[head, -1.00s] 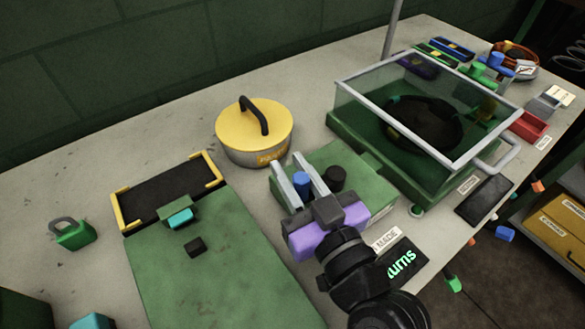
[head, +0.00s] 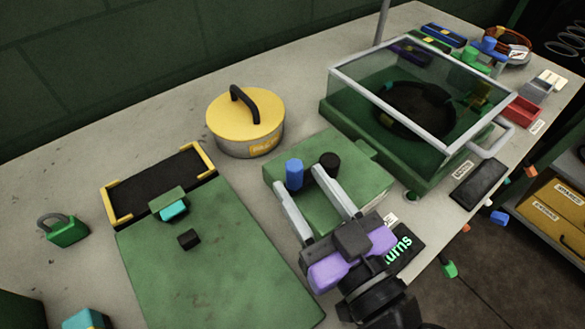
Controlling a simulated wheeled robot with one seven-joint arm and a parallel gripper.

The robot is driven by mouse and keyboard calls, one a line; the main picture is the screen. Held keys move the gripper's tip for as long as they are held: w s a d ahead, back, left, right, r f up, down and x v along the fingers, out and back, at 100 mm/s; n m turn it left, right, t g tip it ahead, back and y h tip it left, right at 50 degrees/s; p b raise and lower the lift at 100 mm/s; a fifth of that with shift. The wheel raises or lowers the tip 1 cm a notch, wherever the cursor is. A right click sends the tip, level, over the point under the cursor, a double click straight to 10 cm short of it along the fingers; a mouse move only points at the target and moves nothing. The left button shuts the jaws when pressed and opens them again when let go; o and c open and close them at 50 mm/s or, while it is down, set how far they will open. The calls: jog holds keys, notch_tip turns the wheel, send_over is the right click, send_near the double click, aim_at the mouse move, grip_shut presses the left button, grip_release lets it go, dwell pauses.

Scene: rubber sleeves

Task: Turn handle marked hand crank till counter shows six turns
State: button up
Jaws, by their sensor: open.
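A green box (head: 360,174) stands mid-table with an upright blue knob (head: 294,173) and a black knob (head: 329,164) on top. No hand crank label is legible, so I cannot tell which knob is the marked handle. My gripper (head: 299,179), purple with two grey fingers, is open and points at the box from the front. The blue knob shows at the fingertips, between them in the picture; contact cannot be told. A dark display (head: 403,243) in front of the box shows green letters ending in "urns". My gripper hides its left part, and no number is visible.
A yellow-lidded pot (head: 246,120) stands behind the box. A glass-covered green case (head: 350,118) stands to its right, with a grey handle (head: 497,137). A green board (head: 205,255) lies at left. The table's front edge is just beyond the display.

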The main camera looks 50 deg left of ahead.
jog(key=shift+v, duration=0.8)
